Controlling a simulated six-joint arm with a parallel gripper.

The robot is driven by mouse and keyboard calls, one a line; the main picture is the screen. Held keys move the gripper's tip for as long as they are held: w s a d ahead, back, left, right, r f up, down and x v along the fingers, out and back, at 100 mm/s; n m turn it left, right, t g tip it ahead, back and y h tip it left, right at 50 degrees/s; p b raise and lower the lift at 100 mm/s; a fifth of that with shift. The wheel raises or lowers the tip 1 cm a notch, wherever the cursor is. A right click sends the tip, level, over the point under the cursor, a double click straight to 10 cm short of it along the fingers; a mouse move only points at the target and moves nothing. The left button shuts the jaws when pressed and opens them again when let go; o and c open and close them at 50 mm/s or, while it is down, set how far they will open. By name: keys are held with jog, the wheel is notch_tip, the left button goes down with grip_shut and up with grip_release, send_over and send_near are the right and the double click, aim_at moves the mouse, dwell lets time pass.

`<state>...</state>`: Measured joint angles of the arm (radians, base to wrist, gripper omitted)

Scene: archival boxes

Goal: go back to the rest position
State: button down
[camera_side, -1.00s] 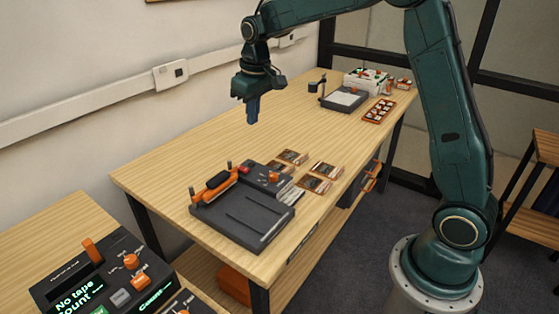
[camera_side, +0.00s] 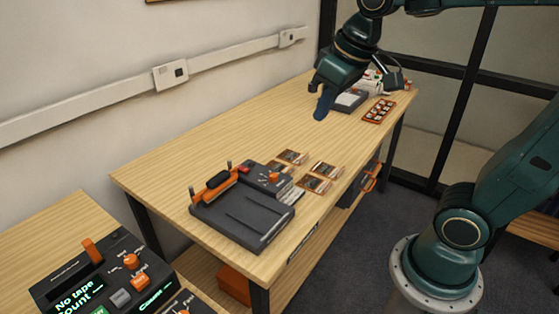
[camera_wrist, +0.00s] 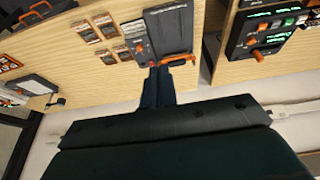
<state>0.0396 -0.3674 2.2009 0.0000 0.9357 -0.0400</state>
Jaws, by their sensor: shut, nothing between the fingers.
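My gripper (camera_side: 322,106) is in the side view, above the far half of the wooden bench (camera_side: 235,125), apart from everything on it. Its blue fingers are shut with nothing between them. In the wrist view the shut fingers (camera_wrist: 157,84) point toward the dark machine with the orange handle, but they are well away from it. The arm is raised and bent, with its elbow beyond the top edge of the side view.
A dark machine with an orange handle (camera_side: 240,220) stands at the bench's near end, beside several small cards (camera_side: 313,184). An orange tray (camera_side: 378,111) and a grey device (camera_side: 349,101) stand at the far end. A control panel (camera_side: 110,275) is at lower left. The bench middle is clear.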

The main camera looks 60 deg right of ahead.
jog(key=s+a+f+t, duration=0.1)
jog(key=s+f, duration=0.2)
jog(key=s, duration=0.7)
dwell(0.8)
